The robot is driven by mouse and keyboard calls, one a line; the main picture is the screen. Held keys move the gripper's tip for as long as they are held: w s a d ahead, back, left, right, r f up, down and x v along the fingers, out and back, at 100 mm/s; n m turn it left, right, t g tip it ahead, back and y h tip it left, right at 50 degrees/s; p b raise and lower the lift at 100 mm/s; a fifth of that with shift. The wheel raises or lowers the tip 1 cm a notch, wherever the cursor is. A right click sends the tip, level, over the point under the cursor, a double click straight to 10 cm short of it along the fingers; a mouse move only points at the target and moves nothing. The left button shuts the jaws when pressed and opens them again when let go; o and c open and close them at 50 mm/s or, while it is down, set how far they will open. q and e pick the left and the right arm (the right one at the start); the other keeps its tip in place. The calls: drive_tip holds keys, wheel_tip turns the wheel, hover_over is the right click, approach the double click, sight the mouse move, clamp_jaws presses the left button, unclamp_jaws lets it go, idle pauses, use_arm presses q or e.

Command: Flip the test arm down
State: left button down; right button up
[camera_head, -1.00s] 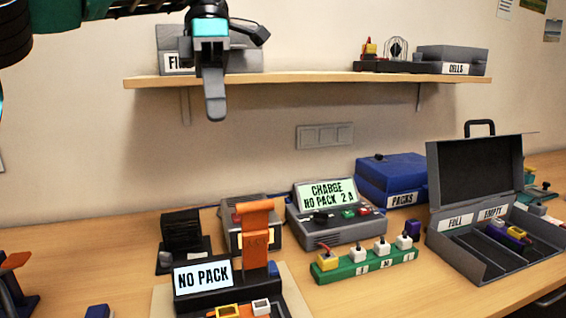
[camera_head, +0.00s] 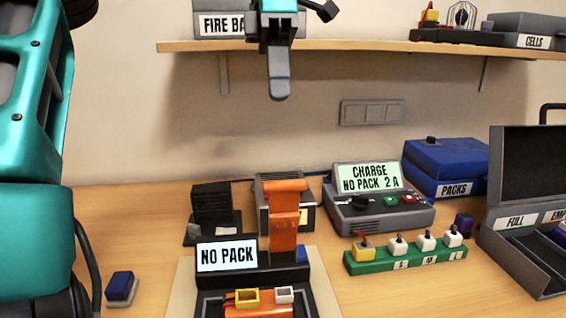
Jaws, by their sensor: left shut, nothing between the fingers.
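The test arm (camera_head: 284,215) is an orange hinged piece standing upright at the back of a dark tester (camera_head: 212,302), beside a display (camera_head: 226,255) that reads NO PACK. Yellow and white connectors (camera_head: 247,296) sit at the tester's front with an orange part partly cut off by the lower edge. My left gripper (camera_head: 279,90) points down with its fingers shut and empty. In the picture it is high above the test arm and apart from it, in front of the wall and shelf. My right gripper is not in view.
A shelf (camera_head: 350,47) crosses the wall behind my gripper. A charger (camera_head: 385,215) and a green connector strip (camera_head: 405,257) stand right of the tester, with a blue PACKS box (camera_head: 445,165) behind. A small blue block (camera_head: 121,287) lies at left. My teal arm fills the left edge.

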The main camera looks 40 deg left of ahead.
use_arm(q)
drive_tip(key=shift+b+x, duration=1.4)
drive_tip(key=shift+x, duration=4.2)
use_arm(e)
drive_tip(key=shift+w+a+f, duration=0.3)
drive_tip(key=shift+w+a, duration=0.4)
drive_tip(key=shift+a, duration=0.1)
use_arm(q)
drive_tip(key=shift+a, duration=0.1)
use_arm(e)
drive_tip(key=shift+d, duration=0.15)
